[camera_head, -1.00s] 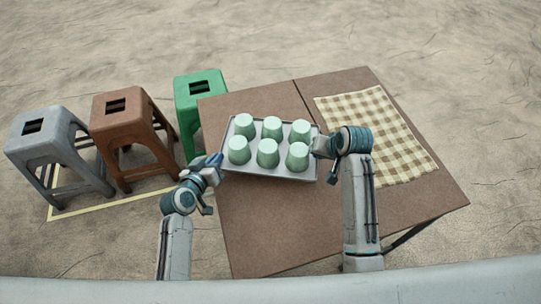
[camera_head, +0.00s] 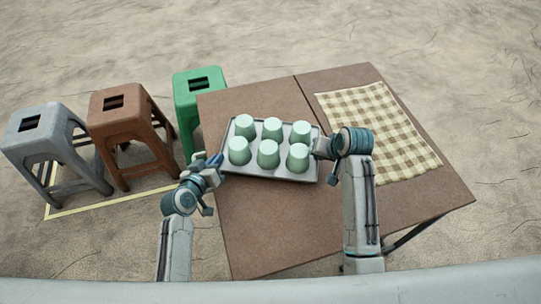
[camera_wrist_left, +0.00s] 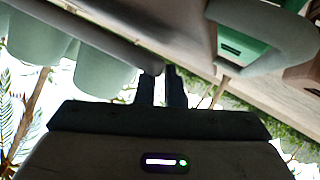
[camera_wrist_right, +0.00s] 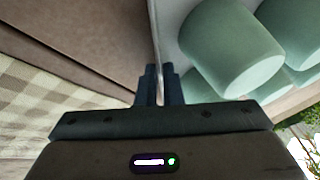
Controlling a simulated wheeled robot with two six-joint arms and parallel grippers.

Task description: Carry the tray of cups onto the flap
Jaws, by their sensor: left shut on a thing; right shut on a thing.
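A grey tray (camera_head: 248,173) carries several pale green cups (camera_head: 268,153), all upside down in two rows. It is over the left part of the brown table (camera_head: 262,220); I cannot tell whether it touches the top. My left gripper (camera_head: 218,162) is shut on the tray's left edge. My right gripper (camera_head: 318,150) is shut on its right edge; in the right wrist view its fingers (camera_wrist_right: 160,82) pinch the rim beside a cup (camera_wrist_right: 230,45). The flap (camera_head: 420,180) is the table's right section, past a seam, with a checked cloth (camera_head: 375,125) on it.
A grey stool (camera_head: 45,140), a brown stool (camera_head: 122,118) and a green stool (camera_head: 196,90) stand left of the table, with a yellow line (camera_head: 110,204) on the floor by them. The cloth on the right section is bare of objects.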

